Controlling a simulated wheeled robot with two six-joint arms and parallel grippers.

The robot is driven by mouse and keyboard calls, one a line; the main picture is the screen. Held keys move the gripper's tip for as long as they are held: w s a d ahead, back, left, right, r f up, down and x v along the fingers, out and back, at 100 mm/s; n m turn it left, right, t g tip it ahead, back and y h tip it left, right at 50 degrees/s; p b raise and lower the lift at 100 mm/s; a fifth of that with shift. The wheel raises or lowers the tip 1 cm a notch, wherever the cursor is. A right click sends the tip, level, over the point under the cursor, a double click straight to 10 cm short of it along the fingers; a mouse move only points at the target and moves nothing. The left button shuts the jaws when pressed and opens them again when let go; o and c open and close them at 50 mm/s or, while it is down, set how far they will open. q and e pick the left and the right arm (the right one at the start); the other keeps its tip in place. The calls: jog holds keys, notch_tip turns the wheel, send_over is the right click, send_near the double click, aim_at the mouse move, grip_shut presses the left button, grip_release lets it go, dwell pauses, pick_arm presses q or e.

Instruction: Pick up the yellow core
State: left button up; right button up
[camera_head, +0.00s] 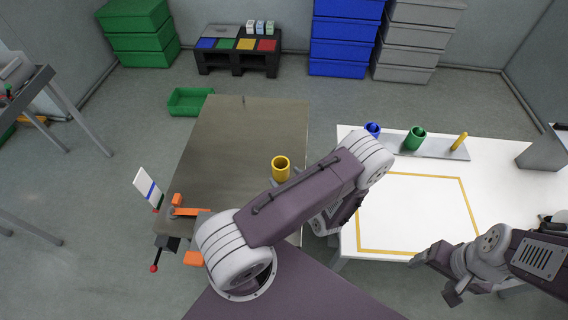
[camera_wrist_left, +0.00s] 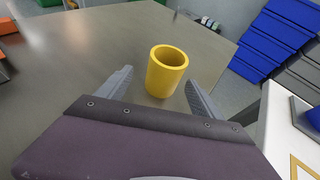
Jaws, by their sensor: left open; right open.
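The yellow core (camera_head: 281,170) is a hollow cylinder standing upright on the grey metal table (camera_head: 245,130). It also shows in the left wrist view (camera_wrist_left: 165,80), with its open top visible. My left gripper (camera_wrist_left: 160,76) is open, its two fingers on either side of the core in that view, with visible gaps. Nothing is held, and I cannot tell exactly how far along the core the fingers reach. My right gripper (camera_head: 432,278) is open and empty near the white table's front edge.
The white table (camera_head: 500,200) at right has a yellow square outline. A grey rack (camera_head: 440,148) at its back holds a blue core (camera_head: 372,129), a green core (camera_head: 416,138) and a yellow peg (camera_head: 459,141). Orange clamps (camera_head: 190,211) sit at the metal table's front left.

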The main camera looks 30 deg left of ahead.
aim_at(277, 164)
pick_arm(q)
jog(key=shift+w+f, duration=0.25)
jog(key=shift+w, duration=0.3)
jog(key=x, duration=0.2)
jog(key=shift+a, duration=0.35)
jog(key=x, duration=0.5)
jog(key=shift+w+a+f+p, duration=0.15)
jog(key=shift+w+a+p, duration=0.1)
jog(key=shift+w+p, duration=0.1)
jog(key=shift+s, duration=0.1)
jog(key=c, duration=1.4)
